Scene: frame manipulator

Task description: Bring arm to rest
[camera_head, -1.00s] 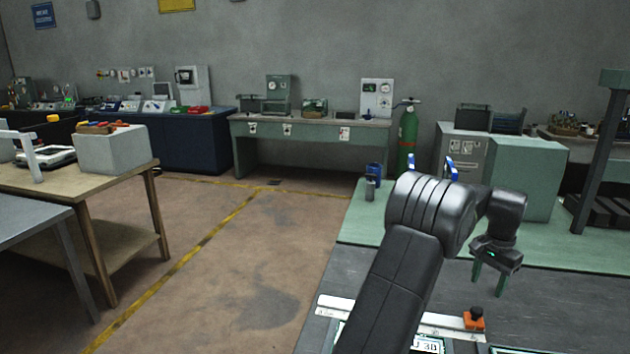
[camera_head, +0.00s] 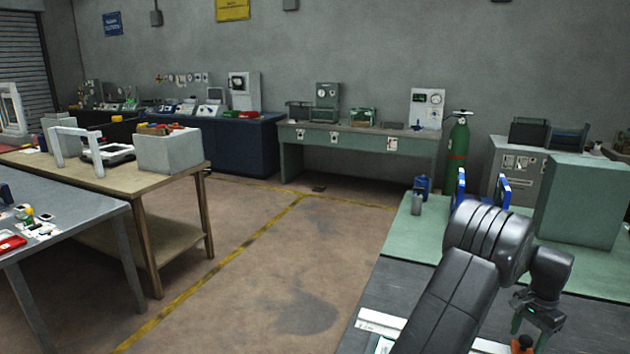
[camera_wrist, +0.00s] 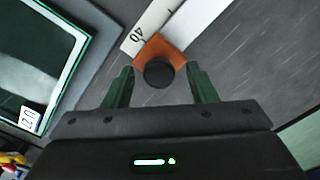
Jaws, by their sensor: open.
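My gripper (camera_head: 536,330) is at the lower right of the head view, at the end of my folded black arm, pointing down over the dark worktop. In the wrist view its two green fingers (camera_wrist: 162,88) stand apart with nothing held between them. Just beyond the fingertips is an orange block with a black knob (camera_wrist: 160,55), on a white ruler-like bar (camera_wrist: 150,22) marked 40. The bar also shows in the head view (camera_head: 380,322), partly hidden by my arm. I cannot tell the gap between fingers and block.
A green mat (camera_head: 412,240) bears blue upright parts (camera_head: 503,188) and a small bottle (camera_head: 416,204) near my arm. A green cabinet (camera_head: 588,200) stands behind the gripper. A wooden table (camera_head: 110,180) and grey table (camera_head: 60,240) are at left. The floor between (camera_head: 270,270) is open.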

